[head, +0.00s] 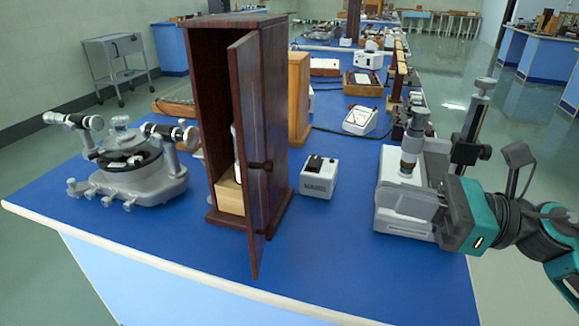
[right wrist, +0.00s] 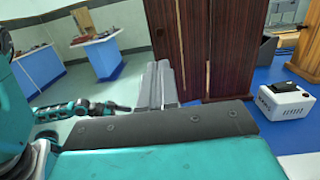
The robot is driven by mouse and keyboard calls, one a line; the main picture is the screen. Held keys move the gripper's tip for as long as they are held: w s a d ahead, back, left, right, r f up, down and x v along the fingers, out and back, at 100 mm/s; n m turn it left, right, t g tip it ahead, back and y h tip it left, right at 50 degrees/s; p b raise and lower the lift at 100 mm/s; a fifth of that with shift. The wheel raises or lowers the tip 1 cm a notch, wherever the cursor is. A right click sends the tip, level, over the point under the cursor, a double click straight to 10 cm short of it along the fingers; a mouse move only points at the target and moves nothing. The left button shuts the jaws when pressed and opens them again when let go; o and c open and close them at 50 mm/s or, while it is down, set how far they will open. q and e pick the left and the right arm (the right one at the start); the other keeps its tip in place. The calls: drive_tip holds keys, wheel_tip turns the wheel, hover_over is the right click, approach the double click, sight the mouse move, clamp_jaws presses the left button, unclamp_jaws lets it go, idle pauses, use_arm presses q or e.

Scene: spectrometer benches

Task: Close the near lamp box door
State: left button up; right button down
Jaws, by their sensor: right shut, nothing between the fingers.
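The near lamp box (head: 282,120) is a tall dark wooden cabinet near the bench's front edge. Its door (head: 247,140) stands ajar, swung out toward me at the box's right front edge, with two dark knob-like fittings on it. The open front shows a pale block inside. My right gripper (head: 380,208) is shut and empty, to the right of the box and apart from the door. In the right wrist view, its grey fingers (right wrist: 158,78) point toward the dark wood of the lamp box (right wrist: 228,50).
A white switch box (head: 319,178) sits right of the lamp box and also shows in the right wrist view (right wrist: 283,100). A spectrometer (head: 130,165) stands left. A microscope-like instrument (head: 413,140) is close behind my right gripper. Blue bench top is clear at front right.

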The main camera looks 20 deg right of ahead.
drive_tip(key=p, duration=0.4)
approach(265, 168)
drive_tip(key=w+x, duration=0.1)
drive_tip(key=x, duration=0.4)
use_arm(q)
drive_tip(key=shift+s+a+r+y, duration=0.25)
drive_tip(key=shift+s+a+r, duration=0.05)
drive_tip(key=shift+s+a, duration=0.25)
drive_tip(key=shift+s+a+r+y, duration=0.3)
drive_tip(key=shift+s+a, duration=0.1)
drive_tip(key=shift+a, duration=0.1)
use_arm(e)
drive_tip(key=shift+w+a, duration=0.15)
drive_tip(key=shift+a, duration=0.05)
use_arm(q)
drive_tip(key=shift+h, duration=0.25)
use_arm(e)
drive_tip(key=shift+a+t, duration=0.1)
drive_tip(key=shift+t, duration=0.3)
